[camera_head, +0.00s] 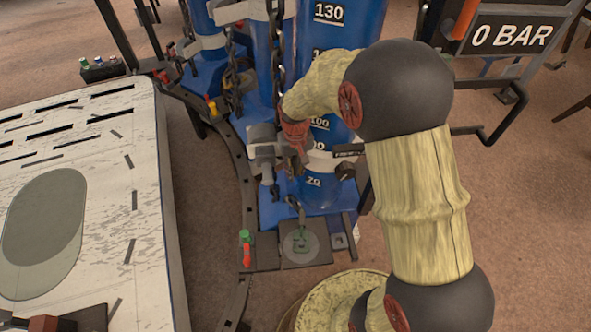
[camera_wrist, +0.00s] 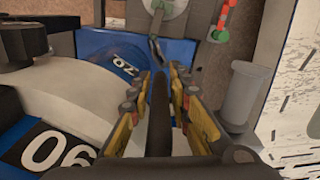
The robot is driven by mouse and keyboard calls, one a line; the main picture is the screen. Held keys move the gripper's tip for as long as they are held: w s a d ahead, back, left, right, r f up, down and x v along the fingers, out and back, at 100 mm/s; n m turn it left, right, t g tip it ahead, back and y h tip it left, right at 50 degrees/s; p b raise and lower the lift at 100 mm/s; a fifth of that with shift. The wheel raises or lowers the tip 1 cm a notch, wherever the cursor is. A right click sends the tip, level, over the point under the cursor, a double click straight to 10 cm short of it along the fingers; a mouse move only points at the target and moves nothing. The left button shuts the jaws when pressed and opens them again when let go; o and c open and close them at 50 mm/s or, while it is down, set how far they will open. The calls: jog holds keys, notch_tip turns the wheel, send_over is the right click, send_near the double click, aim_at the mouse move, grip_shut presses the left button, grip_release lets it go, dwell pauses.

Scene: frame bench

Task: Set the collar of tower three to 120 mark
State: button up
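Tower three looks to be the blue column (camera_head: 314,190) with white number marks in the head view; 130 shows high up, 100 and 90 lower, 70 near its foot. The 120 mark is mostly hidden behind my arm. The white collar (camera_head: 322,161) sits around the column between the 90 and 70 marks; it also shows in the wrist view (camera_wrist: 75,95), with a dark knob (camera_wrist: 20,42). My gripper (camera_wrist: 160,78) has its yellow-black fingers on both sides of a dark bar, seemingly the collar's handle (camera_wrist: 160,115), and appears closed against it.
Other blue columns (camera_head: 205,62) with hanging chains stand behind to the left. A white worn table (camera_head: 110,185) is at left. A 0 BAR sign (camera_head: 510,36) stands at upper right.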

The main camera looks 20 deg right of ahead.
jog(key=shift+c, duration=1.2)
grip_shut()
jog(key=shift+r, duration=0.15)
notch_tip(320, 180, up, 30)
jog(key=p, duration=1.9)
jog(key=shift+o, duration=1.9)
grip_release()
jog(key=shift+w+a, duration=0.1)
